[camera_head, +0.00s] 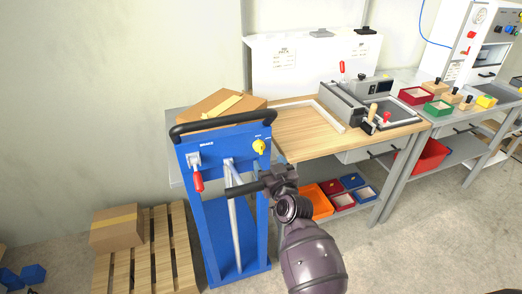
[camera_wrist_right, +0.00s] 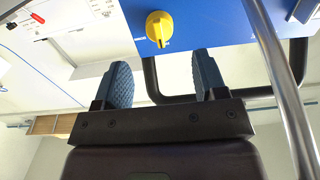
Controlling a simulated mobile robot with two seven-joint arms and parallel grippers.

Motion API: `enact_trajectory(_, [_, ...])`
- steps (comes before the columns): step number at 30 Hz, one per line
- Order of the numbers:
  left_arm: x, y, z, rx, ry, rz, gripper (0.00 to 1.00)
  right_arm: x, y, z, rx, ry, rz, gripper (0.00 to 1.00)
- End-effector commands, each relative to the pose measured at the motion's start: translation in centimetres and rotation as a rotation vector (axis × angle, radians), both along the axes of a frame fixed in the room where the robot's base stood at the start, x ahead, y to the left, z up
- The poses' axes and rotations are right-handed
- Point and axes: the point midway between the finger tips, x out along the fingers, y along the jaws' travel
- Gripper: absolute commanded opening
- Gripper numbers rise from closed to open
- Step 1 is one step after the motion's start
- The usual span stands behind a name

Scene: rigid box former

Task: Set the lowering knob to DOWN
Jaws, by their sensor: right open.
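The yellow lowering knob (camera_head: 259,147) is on the right of the blue panel (camera_head: 222,146) of a lift cart. It also shows in the right wrist view (camera_wrist_right: 160,27), at the top, with a blue panel around it. My right gripper (camera_head: 236,191) is below the knob in the head view and apart from it. In the wrist view its two fingers (camera_wrist_right: 163,78) are spread with nothing between them, and the knob shows beyond the gap. My left gripper is not in view.
A red-handled lever (camera_head: 197,180) hangs on the left of the panel. A black handlebar (camera_head: 222,122) runs above it. A steel post (camera_head: 233,215) stands close to my gripper. A wooden workbench (camera_head: 305,130) is to the right and a pallet (camera_head: 150,260) to the left.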

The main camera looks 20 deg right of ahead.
Motion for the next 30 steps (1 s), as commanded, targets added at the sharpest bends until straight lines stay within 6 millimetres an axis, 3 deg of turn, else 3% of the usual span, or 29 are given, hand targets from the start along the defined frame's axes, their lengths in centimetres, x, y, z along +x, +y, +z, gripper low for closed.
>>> enact_trajectory(9, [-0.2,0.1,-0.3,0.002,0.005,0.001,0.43,4.7,0.1,0.0,-0.001,-0.001,0.0,0.65])
enact_trajectory(15, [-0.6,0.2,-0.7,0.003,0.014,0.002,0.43,6.6,0.2,-0.1,0.0,0.001,-0.001,0.65])
enact_trajectory(29, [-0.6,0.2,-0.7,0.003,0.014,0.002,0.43,7.4,0.2,0.0,0.0,0.0,-0.001,0.65])
enact_trajectory(30, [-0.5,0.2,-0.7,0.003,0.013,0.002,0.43,7.4,0.2,0.0,0.0,0.0,-0.001,0.59])
